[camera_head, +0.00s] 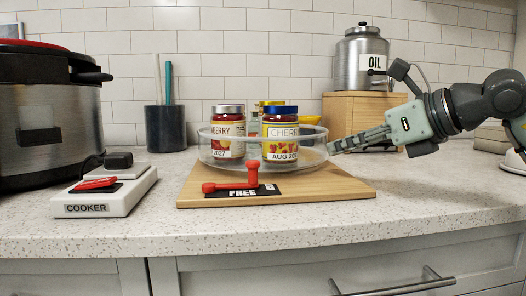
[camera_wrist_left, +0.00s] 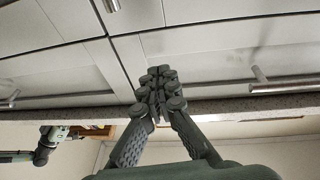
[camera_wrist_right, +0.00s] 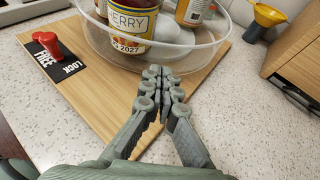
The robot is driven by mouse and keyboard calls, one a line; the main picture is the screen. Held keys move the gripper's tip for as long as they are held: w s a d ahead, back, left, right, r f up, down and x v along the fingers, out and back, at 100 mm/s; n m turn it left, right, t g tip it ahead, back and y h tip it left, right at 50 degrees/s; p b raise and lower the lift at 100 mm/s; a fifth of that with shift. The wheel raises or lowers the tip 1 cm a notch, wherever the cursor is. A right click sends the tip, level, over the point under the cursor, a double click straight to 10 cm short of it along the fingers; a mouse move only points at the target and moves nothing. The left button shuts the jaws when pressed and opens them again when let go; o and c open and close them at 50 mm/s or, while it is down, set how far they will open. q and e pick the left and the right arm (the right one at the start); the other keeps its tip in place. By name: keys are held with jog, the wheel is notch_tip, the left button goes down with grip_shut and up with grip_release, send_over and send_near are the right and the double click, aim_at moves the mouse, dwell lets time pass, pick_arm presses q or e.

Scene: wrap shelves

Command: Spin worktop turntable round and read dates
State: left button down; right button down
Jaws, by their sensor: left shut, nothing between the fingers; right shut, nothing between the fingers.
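The turntable is a clear round tray (camera_head: 213,161) on a wooden board (camera_head: 340,190). A red lever (camera_head: 252,174) sits by a black FREE/LOCK plate (camera_wrist_right: 70,67). My right gripper (camera_head: 332,147) is shut and empty at the tray's right rim; contact is unclear. My left gripper (camera_wrist_left: 158,78) is shut and empty, near the cabinet fronts.
A cooker (camera_head: 45,110) stands at left behind a white COOKER switch box (camera_head: 125,190). A dark utensil cup (camera_head: 166,130) is at the back. An OIL canister (camera_head: 350,60) stands on a wooden box (camera_head: 345,105) at back right. A yellow funnel (camera_wrist_right: 268,15) is near the tray. The front right worktop is clear.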

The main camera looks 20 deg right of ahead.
jog(key=shift+w+a+p, duration=0.2)
jog(key=shift+w+p, duration=0.15)
jog(key=shift+p, duration=0.1)
jog(key=shift+w+a+p, duration=0.2)
jog(key=shift+w+p, duration=0.25)
jog(key=shift+p, duration=0.05)
jog(key=shift+s+a, duration=0.45)
jog(key=shift+a, duration=0.4)
